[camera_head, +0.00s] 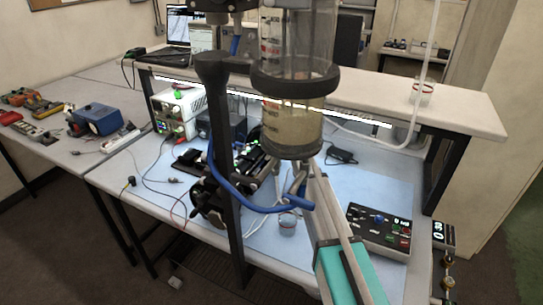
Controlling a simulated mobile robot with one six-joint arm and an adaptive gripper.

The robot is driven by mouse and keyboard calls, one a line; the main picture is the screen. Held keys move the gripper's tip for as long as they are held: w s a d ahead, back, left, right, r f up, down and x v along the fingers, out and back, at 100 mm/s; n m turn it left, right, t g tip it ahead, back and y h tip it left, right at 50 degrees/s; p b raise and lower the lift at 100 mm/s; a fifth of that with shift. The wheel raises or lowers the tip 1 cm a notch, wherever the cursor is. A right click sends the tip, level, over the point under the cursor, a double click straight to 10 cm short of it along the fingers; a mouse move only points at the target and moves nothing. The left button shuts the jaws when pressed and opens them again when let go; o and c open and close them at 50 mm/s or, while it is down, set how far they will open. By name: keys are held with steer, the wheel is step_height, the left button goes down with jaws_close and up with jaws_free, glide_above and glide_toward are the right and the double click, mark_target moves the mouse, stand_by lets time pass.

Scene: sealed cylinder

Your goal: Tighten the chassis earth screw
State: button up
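A clear cylinder (293,80) with black collars hangs from a dark upright stand (224,160) over the bench, with pale contents in its lower part. The chassis earth screw cannot be made out. A long grey and teal part, apparently my arm, reaches up from the bottom edge to just below the cylinder. Its far end, apparently my gripper (299,182), is beside grey metal parts and the end of a blue hose (240,198). Whether it is open or shut, or touches anything, is unclear.
A power supply (179,110) stands at the back left of the blue mat (375,183). A control box (379,228) is at the right and a small clear cup (287,222) at front centre. A raised shelf (455,108) runs behind. A blue device (96,120) sits on the left table.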

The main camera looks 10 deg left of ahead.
jaws_close()
stand_by(0.4)
steer(key=shift+s+m+t+h, duration=0.1)
steer(key=shift+m+t+h, duration=0.3)
steer(key=shift+m, duration=1.2)
steer(key=shift+a, duration=0.1)
jaws_free()
